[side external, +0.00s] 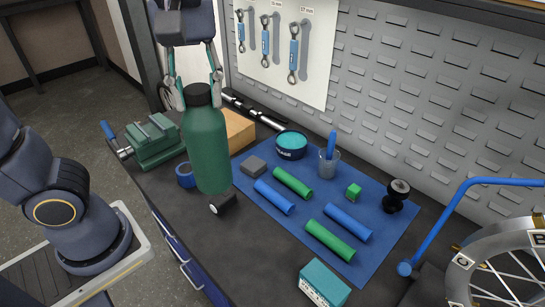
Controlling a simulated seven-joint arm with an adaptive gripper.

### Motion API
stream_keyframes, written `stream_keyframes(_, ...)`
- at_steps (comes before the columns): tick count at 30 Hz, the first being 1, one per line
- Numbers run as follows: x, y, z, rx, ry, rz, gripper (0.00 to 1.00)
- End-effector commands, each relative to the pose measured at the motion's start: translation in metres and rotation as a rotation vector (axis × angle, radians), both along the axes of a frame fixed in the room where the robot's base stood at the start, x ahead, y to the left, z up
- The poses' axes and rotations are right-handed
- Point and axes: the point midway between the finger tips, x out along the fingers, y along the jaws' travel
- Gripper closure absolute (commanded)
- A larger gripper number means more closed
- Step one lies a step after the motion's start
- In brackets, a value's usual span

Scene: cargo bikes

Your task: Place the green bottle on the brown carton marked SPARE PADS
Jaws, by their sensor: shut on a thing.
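The green bottle (207,145) with a black cap hangs upright below my gripper (197,92). My gripper's fingers are shut on it around the cap. The bottle appears to be held above the bench, near its front edge. The brown carton (240,131) stands behind the bottle, to its right in the picture. The bottle hides the carton's left part, and no SPARE PADS marking can be read on it.
A green vise (155,142) and a blue tape roll (185,175) are left of the bottle. The blue mat (385,225) holds grips, a teal tin (291,144) and a cup (328,163). A teal box (323,285) is in front.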

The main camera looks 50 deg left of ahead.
Motion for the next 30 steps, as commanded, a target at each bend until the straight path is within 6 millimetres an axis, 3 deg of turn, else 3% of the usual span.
stream_keyframes(8, 0.052, 0.060, 0.018, 0.000, -0.001, 0.371, 1.00)
stream_keyframes(15, 0.081, 0.132, 0.025, 0.001, -0.001, 0.679, 1.00)
stream_keyframes(24, 0.089, 0.212, 0.021, 0.001, -0.001, 0.932, 1.00)
stream_keyframes(30, 0.082, 0.241, 0.013, 0.001, -0.001, 1.018, 1.00)
